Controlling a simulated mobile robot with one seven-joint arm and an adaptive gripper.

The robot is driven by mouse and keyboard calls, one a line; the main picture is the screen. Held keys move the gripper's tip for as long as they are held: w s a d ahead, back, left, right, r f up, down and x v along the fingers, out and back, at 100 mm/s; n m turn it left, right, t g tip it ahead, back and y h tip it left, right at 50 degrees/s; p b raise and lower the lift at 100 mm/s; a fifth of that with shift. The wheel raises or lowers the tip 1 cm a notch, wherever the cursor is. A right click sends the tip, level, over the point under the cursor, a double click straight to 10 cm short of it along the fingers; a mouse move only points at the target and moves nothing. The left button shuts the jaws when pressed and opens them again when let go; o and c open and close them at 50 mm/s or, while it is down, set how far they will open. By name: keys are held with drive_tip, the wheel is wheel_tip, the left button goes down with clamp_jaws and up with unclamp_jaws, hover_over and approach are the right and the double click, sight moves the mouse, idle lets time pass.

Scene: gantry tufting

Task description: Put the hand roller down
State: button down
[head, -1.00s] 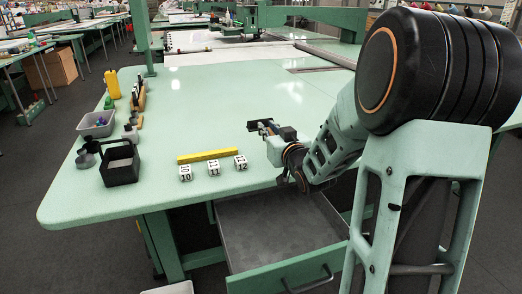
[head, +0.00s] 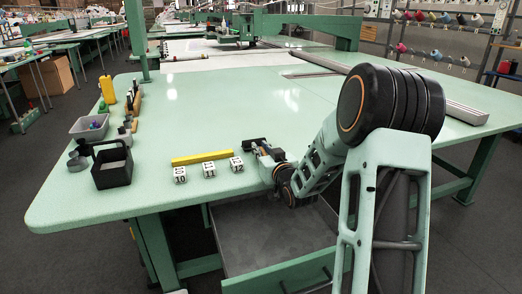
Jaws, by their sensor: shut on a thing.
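A yellow bar (head: 202,158) lies behind number blocks 10 (head: 180,174), 11 (head: 209,171) and 12 (head: 236,164). A black caddy (head: 112,170) and grey bin (head: 89,127) stand at left. An open drawer (head: 265,240) juts out below. The table's middle is clear.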

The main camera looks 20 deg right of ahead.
drive_tip(key=shift+f, duration=0.15)
drive_tip(key=c, duration=1.8)
unclamp_jaws()
